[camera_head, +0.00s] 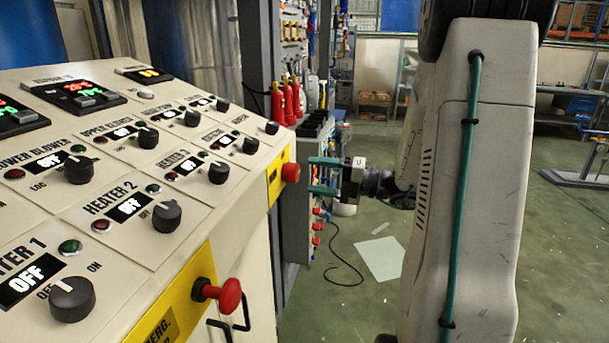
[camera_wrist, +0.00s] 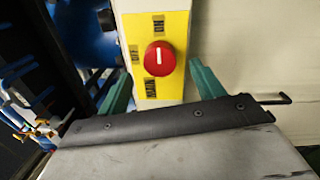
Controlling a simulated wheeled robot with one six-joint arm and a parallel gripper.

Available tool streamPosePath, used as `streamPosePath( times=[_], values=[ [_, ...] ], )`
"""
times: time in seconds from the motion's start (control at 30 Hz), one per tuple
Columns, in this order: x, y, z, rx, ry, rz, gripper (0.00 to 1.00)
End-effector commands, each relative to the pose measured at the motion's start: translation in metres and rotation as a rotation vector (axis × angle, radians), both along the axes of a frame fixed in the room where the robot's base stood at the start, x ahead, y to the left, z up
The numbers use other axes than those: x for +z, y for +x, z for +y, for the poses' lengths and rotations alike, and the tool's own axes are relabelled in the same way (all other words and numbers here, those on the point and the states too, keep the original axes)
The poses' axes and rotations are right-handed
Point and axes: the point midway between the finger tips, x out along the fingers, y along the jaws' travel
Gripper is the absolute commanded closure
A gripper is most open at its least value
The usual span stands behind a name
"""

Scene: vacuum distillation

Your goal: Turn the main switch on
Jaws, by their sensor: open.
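The main switch is a round red knob (camera_wrist: 160,59) on a yellow plate (camera_wrist: 177,30) with the labels ON, OFF and MAIN. In the wrist view, a short white mark on the knob runs vertically; ON is above it and OFF is to its left. In the head view, the red knob (camera_head: 291,173) sticks out from the right end of the panel. My gripper (camera_head: 310,175) is open and empty, its green fingers pointing left at the knob, with a small gap visible. In the wrist view the fingers (camera_wrist: 160,76) stand either side of the knob, apart from it.
The sloped control panel (camera_head: 110,226) with black knobs fills the left. A red push button (camera_head: 229,296) protrudes at its front. A grey frame with red-handled parts (camera_head: 284,102) stands behind my gripper. Open green floor (camera_head: 345,300) lies below my gripper.

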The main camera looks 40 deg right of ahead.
Motion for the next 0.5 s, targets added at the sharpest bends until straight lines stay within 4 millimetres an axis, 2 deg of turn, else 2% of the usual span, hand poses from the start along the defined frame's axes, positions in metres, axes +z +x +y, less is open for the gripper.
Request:
streamPosePath(
  times=[0.2, 0.5],
  values=[
    [-0.001, -0.02, -0.016, -0.001, 0.001, 0.0, 0.33],
    [-0.001, -0.023, -0.017, 0.0, 0.001, 0.0, 0.33]
  ],
)
